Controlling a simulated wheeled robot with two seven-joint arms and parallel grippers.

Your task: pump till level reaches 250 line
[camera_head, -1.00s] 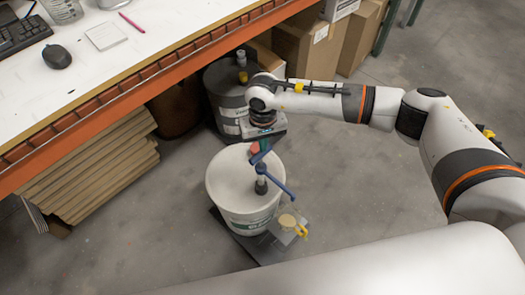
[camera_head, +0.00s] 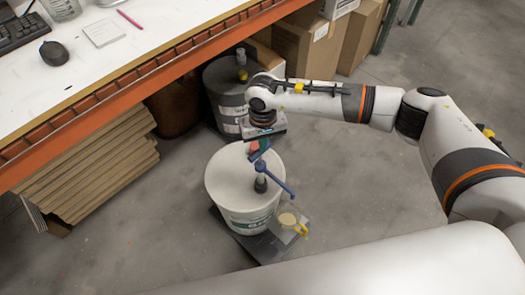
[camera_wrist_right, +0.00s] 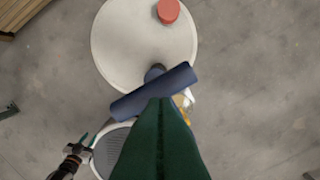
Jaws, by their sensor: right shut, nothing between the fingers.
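A clear cup (camera_head: 289,221) with yellow content and a yellow handle stands beside the pail, below the spout end. Its level against any line is too small to read. My right gripper (camera_head: 258,148) is shut and empty, its green fingers (camera_wrist_right: 160,108) over the pump's top. A dark gripper with green tips, apparently my left one (camera_wrist_right: 82,148), shows at the wrist view's lower left.
A dark platform (camera_head: 262,246) lies under the pail and cup. A grey drum (camera_head: 222,92) stands behind the pail. The orange-edged desk (camera_head: 120,95) runs along the left, with stacked boards (camera_head: 95,170) below it. Cardboard boxes (camera_head: 308,50) stand behind. Floor at right is clear.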

